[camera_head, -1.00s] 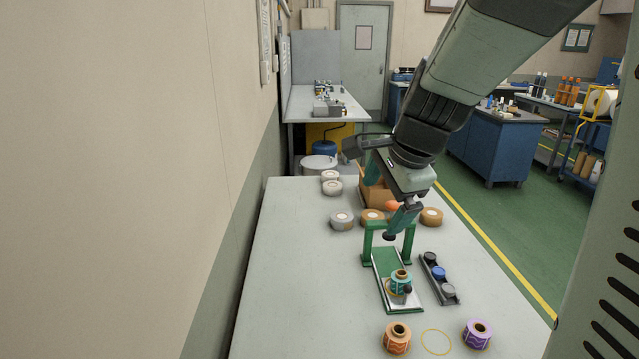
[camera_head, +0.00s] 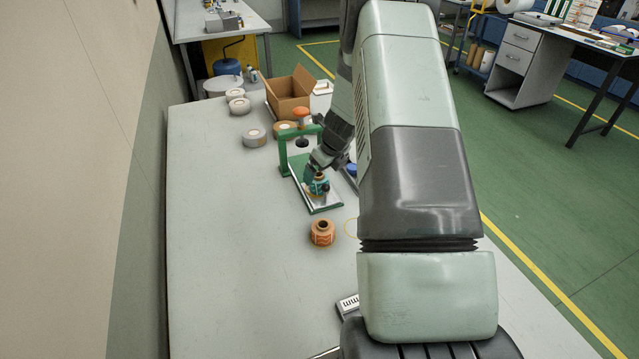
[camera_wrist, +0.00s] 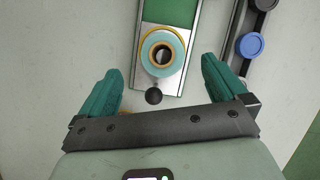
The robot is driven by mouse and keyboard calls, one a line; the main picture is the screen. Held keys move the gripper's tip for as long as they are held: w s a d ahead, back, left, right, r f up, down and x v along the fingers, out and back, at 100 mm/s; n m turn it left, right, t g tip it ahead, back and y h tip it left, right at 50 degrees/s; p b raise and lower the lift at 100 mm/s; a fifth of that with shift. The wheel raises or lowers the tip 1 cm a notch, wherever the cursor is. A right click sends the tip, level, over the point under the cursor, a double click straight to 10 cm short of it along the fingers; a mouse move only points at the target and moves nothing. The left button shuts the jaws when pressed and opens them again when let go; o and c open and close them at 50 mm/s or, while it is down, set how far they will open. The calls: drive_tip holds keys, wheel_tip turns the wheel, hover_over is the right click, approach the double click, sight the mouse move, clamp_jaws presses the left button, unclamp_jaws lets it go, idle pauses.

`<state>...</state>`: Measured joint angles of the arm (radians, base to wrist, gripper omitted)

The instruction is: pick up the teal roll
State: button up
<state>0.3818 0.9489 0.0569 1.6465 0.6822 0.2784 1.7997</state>
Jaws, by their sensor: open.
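The teal roll (camera_head: 319,184) stands upright on the near end of the green and silver base of the rewinder (camera_head: 323,208). In the wrist view the teal roll (camera_wrist: 161,56) shows from above, with a dark hollow core and a yellow-orange ring around it. A small dark knob (camera_wrist: 153,96) sits just on the near side of it. My gripper (camera_wrist: 162,75) is open, its two teal fingers spread left and right of the roll and apart from it. In the head view my arm hides part of the gripper, and its visible finger (camera_head: 311,168) is close to the roll.
An orange roll (camera_head: 322,232) stands in front of the rewinder. The green frame (camera_head: 283,150) rises behind the roll. A rack with a blue cap (camera_wrist: 252,44) lies to the right. Several tape rolls and a cardboard box (camera_head: 289,94) stand behind. The table's left side is clear.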

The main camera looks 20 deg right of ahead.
sight(319, 179)
drive_tip(key=shift+x, duration=3.2)
drive_tip(key=shift+w+d, duration=0.15)
drive_tip(key=shift+d, duration=0.05)
drive_tip(key=shift+c, duration=0.3)
